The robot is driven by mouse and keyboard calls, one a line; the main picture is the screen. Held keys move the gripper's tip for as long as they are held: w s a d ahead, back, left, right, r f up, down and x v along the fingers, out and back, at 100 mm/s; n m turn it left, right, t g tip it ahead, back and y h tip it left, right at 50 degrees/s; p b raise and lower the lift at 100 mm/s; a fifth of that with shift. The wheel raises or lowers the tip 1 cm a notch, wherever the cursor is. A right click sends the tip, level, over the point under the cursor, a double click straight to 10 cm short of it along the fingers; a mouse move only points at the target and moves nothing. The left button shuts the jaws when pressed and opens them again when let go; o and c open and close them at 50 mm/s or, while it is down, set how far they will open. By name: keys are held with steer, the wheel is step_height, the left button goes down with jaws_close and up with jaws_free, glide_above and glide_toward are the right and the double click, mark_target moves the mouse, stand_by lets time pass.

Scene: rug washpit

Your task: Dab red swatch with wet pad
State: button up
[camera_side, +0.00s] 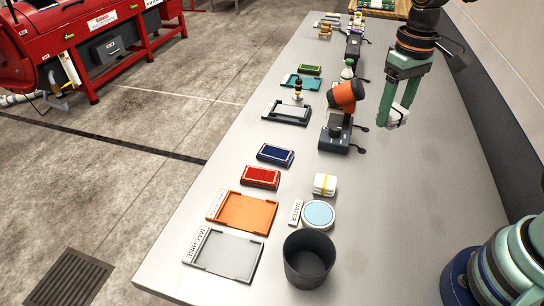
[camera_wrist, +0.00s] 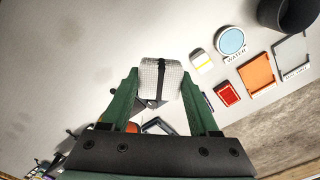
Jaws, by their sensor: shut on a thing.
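My gripper (camera_side: 402,104) is shut on a white pad (camera_side: 393,117) and holds it above the right side of the bench. In the wrist view the pad (camera_wrist: 160,76) shows a woven face and a dark band between the green fingers (camera_wrist: 160,84). I cannot tell whether it is wet. The red swatch (camera_side: 261,177) lies flat on the bench, left of and well apart from the gripper; it also shows in the wrist view (camera_wrist: 227,94). A round dish of pale blue water (camera_side: 318,214) with a WATER label stands nearer the front; it also shows in the wrist view (camera_wrist: 230,40).
A white pad with a yellow band (camera_side: 325,184) lies behind the dish. A blue swatch (camera_side: 275,155), orange tray (camera_side: 242,212), grey MACHINE tray (camera_side: 229,255) and dark bin (camera_side: 308,259) are around. An orange-headed device (camera_side: 345,97) stands left of my gripper. The bench's right front is clear.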

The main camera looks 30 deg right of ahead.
stand_by(0.4)
steer(key=w+a, duration=0.5)
glide_above(261, 175)
step_height(261, 175, down, 10)
steer(key=shift+r, duration=0.1)
steer(key=shift+f, duration=2.75)
steer(key=shift+f, duration=0.55)
